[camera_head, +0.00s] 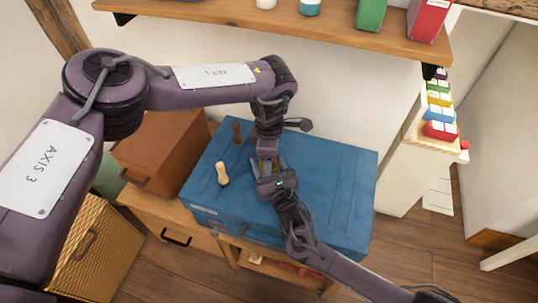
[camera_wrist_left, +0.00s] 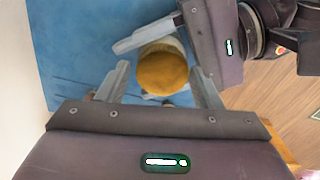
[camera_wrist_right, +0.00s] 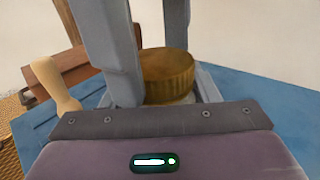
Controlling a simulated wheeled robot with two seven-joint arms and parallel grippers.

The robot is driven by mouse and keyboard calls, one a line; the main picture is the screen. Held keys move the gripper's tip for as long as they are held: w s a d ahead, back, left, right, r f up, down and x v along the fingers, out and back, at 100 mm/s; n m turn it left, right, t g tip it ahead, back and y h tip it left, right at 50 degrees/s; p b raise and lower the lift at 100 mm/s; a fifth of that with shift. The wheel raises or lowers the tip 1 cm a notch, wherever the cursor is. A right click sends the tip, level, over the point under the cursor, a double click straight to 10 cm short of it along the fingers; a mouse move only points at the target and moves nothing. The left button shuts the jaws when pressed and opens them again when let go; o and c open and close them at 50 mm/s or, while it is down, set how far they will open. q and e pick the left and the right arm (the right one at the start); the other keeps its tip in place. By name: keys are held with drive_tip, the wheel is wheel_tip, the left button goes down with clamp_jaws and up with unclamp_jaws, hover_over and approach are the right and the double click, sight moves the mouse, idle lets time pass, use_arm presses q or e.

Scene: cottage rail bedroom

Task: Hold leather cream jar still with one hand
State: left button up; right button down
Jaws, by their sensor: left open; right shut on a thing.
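The leather cream jar has a ridged golden-brown lid (camera_wrist_right: 168,75) and a pale body, and it stands on the blue trunk (camera_head: 345,180). In the left wrist view its lid (camera_wrist_left: 163,68) shows from above. My right gripper (camera_head: 266,168) reaches it from the front and is shut on the jar's body, below the lid. My left gripper (camera_wrist_left: 160,85) points down from above, open, with its fingers on either side of the lid. In the head view the grippers mostly hide the jar. I cannot tell whether the left fingers touch the lid.
A pale wooden peg-like thing (camera_head: 222,174) and a dark brown one (camera_head: 237,132) are on the trunk left of the grippers. A brown case (camera_head: 160,155) stands left of the trunk. A shelf (camera_head: 220,12) with boxes overhangs the back. The trunk's right side is clear.

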use_arm(q)
drive_tip(key=r, duration=0.4)
drive_tip(key=shift+s+d+r, duration=0.15)
drive_tip(key=shift+s+r, duration=0.05)
drive_tip(key=shift+r, duration=0.1)
drive_tip(key=shift+c, duration=0.4)
drive_tip(key=shift+w+d+r+m, duration=0.25)
drive_tip(key=shift+d+r+m, duration=0.15)
drive_tip(key=shift+m, duration=0.5)
drive_tip(key=shift+d+r+m, duration=0.1)
drive_tip(key=shift+r+m, duration=0.35)
drive_tip(key=shift+m, duration=0.25)
drive_tip(key=shift+r+m, duration=0.35)
drive_tip(key=shift+m, duration=0.45)
drive_tip(key=shift+a+r+m, duration=0.35)
drive_tip(key=shift+r+m, duration=0.05)
drive_tip(key=shift+m, duration=0.5)
drive_tip(key=shift+s+a+f, duration=0.1)
drive_tip(key=shift+f, duration=0.05)
wheel_tip(320, 180, down, 8)
drive_tip(key=shift+r, duration=0.2)
